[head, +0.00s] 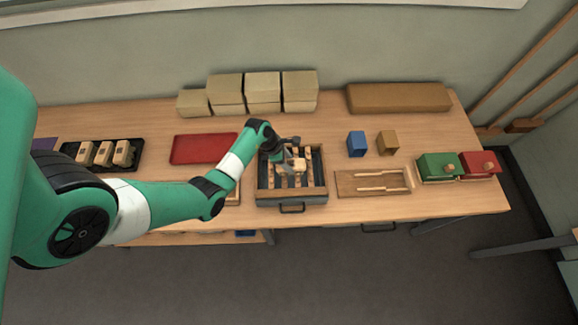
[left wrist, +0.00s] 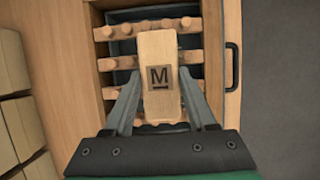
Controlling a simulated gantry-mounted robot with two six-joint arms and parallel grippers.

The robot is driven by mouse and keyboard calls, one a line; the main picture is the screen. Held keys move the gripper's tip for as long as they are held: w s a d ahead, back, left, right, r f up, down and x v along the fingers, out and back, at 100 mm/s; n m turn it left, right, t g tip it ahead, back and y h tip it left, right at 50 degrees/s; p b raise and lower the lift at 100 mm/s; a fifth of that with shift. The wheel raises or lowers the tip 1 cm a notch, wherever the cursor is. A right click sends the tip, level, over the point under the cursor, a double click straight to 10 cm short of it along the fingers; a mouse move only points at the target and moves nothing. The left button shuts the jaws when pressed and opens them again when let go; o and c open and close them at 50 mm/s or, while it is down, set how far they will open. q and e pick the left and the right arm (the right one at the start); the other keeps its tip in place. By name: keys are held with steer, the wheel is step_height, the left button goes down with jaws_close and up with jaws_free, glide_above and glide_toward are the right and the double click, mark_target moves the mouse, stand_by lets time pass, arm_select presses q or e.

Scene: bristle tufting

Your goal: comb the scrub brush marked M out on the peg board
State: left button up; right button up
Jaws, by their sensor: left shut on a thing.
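The scrub brush marked M (left wrist: 158,75) is a pale wooden block with a dark M label facing up. My left gripper (left wrist: 160,90) is shut on its sides in the left wrist view. The brush also shows small in the head view (head: 298,165), under my left gripper (head: 292,148). The peg board (head: 291,198) is a wooden frame with a dark inside and rows of wooden pegs; its pegs also show in the left wrist view (left wrist: 190,56). The brush is over the pegs. Its bristles are hidden, so I cannot tell whether they touch the pegs. My right gripper is out of view.
A black tray (head: 72,161) with wooden blocks and a red tray (head: 203,148) lie to the left. A blue block (head: 356,143), a tan block (head: 388,142), a wooden tray (head: 349,186), and green (head: 437,168) and red boxes (head: 479,165) stand right. Cartons (head: 263,92) line the back.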

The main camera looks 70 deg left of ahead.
arm_select(q)
steer(key=shift+w+a, duration=0.25)
steer(key=shift+a, duration=0.55)
steer(key=shift+a+b, duration=0.1)
steer(key=shift+b, duration=0.2)
steer(key=shift+r+p, duration=0.1)
steer(key=shift+p, duration=0.85)
